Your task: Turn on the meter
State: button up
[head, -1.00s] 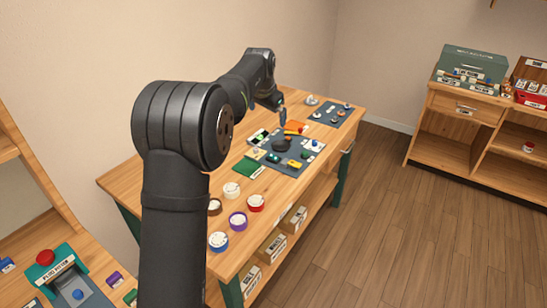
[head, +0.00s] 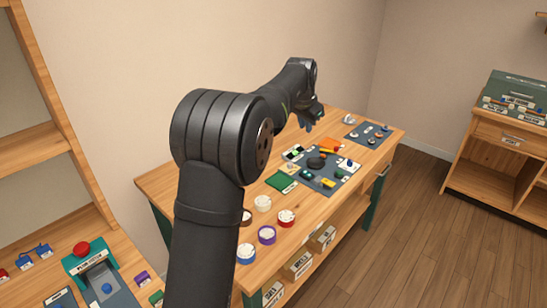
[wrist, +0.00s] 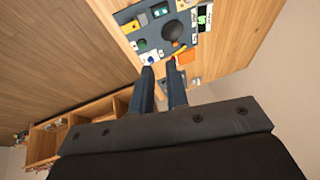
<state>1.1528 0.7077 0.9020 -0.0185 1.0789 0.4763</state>
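A small black and white device with a green patch (head: 293,153), possibly the meter, stands at the left back edge of a dark grey mat (head: 339,173) on the wooden bench. It also shows at the top of the wrist view (wrist: 203,19), where its green patch looks bright. Its label is too small to read. My gripper (head: 309,122) is raised above the back of the bench, clear of the mat. In the wrist view the two fingers of my gripper (wrist: 160,66) are apart with nothing visible between them.
The mat holds a dark round part (head: 316,162), a yellow part (head: 328,183) and other small pieces. An orange piece (head: 332,145) lies behind. A green square (head: 281,181) and several tape rolls, one purple (head: 267,235), lie nearer. A second mat (head: 358,131) is farther back.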

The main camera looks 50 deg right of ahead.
jog(key=d+f+h, duration=0.1)
jog(key=f, duration=0.2)
jog(key=d+f, duration=0.1)
jog(key=f, duration=0.2)
jog(key=w+d+f+m+g+h, duration=0.1)
jog(key=f, duration=0.2)
jog(key=shift+d+f+h, duration=0.25)
jog(key=shift+f+h, duration=0.05)
jog(key=shift+f, duration=0.05)
grip_shut()
jog(key=w+f+h, duration=0.1)
jog(key=w+f, duration=0.2)
jog(key=f, duration=0.3)
jog(key=shift+w+f+n+t+h, duration=0.2)
jog(key=shift+f+n+t+h, duration=0.1)
jog(key=shift+t, duration=0.1)
jog(key=shift+d+f, duration=0.1)
send_over(306, 171)
jog(key=s+a, duration=0.1)
jog(key=a, duration=0.2)
jog(key=f, duration=0.6)
jog(key=shift+s+f, duration=0.2)
jog(key=shift+f, duration=0.1)
jog(key=f, duration=0.3)
jog(key=shift+w+d+f, duration=0.1)
jog(key=shift+w+d, duration=0.05)
jog(key=shift+w, duration=0.2)
jog(key=shift+w+f, duration=0.1)
jog(key=shift+f, duration=0.3)
